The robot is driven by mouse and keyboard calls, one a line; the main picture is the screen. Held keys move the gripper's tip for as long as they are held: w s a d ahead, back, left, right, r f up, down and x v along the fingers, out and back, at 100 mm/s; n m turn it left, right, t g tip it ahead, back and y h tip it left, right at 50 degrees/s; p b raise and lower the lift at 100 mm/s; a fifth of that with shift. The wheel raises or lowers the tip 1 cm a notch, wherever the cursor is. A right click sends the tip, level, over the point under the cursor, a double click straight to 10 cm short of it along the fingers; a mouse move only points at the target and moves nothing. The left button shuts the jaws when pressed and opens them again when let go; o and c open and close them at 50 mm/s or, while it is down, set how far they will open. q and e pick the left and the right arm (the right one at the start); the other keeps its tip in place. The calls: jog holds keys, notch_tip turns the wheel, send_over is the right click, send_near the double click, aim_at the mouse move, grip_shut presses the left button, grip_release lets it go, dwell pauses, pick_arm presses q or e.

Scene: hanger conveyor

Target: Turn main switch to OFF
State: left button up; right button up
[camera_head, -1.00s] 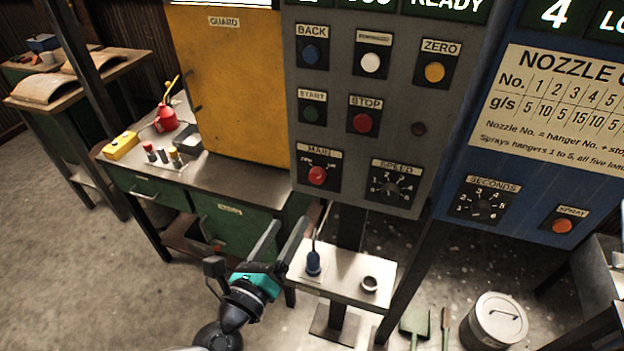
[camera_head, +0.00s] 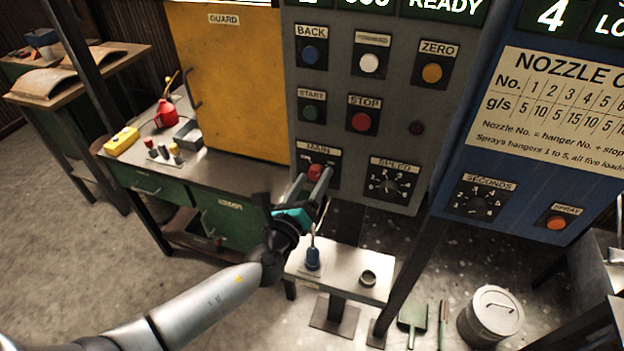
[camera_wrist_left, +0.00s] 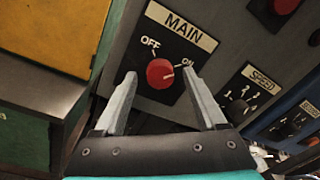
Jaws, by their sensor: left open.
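The red main switch knob (camera_head: 315,171) sits under the MAIN label on the grey control panel (camera_head: 345,110). In the left wrist view the knob (camera_wrist_left: 160,74) has OFF marked at its upper left and ON at its upper right. Its pale pointer mark faces right, toward ON. My left gripper (camera_head: 313,180) is open, and its fingers point at the knob. In the left wrist view the fingertips (camera_wrist_left: 160,76) appear on either side of the knob; contact cannot be told. The right gripper is not in view.
The SPEED dial (camera_head: 389,184) is right of the main switch, and the STOP button (camera_head: 361,121) is above it. A yellow guard door (camera_head: 232,85) stands left.

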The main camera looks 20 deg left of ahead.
pick_arm(q)
grip_shut()
dwell(0.7)
